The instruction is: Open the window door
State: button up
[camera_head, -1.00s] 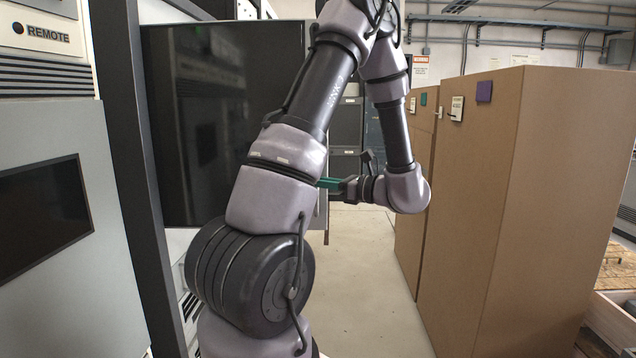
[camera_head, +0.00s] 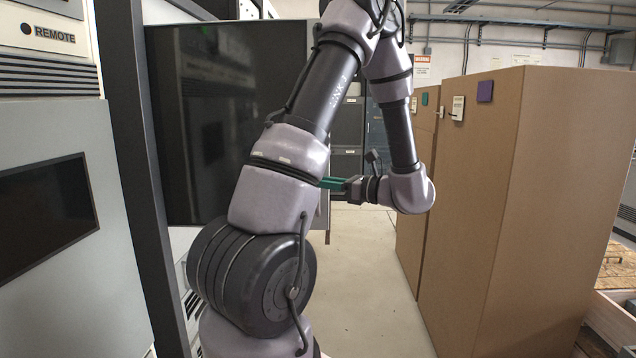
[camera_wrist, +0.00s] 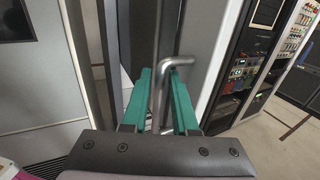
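The window door (camera_head: 235,125) is a tall dark glass panel in a thin frame, left of centre in the head view. Part of it is hidden behind my arm. In the wrist view a bent metal handle (camera_wrist: 157,100) stands between the two green fingers of my gripper (camera_wrist: 161,75). The fingers are spread, with gaps seen on both sides of the bar. I cannot tell whether either finger touches it. In the head view my gripper (camera_head: 333,183) is at the door's right edge, its tips partly hidden by my arm.
A grey cabinet with a dark screen (camera_head: 45,215) stands close on the left. Tall brown cabinets (camera_head: 530,200) line the right side. The floor aisle (camera_head: 370,270) between is clear. Equipment racks (camera_wrist: 265,60) show at the right of the wrist view.

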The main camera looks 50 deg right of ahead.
jog(key=s+d, duration=0.1)
jog(key=s, duration=0.9)
jog(key=shift+d, duration=0.25)
jog(key=w+a+r+n+g+y, duration=0.2)
jog(key=w+a+n+g+y, duration=0.1)
jog(key=w+a+n+g, duration=0.5)
jog(key=w+a+r+n+g+y, duration=0.2)
jog(key=w+a+n+g+y, duration=0.3)
jog(key=w+a, duration=0.55)
jog(key=a+r+n+t+h, duration=0.1)
jog(key=a+r+n+h, duration=0.3)
jog(key=a+n, duration=0.4)
jog(key=a+r+n+t+h, duration=0.1)
jog(key=a+r+n+h, duration=0.3)
jog(key=a+n, duration=0.5)
jog(key=a, duration=0.6)
jog(key=shift+w+a+r+h, duration=0.15)
jog(key=shift+r+h, duration=0.2)
jog(key=shift+h, duration=0.05)
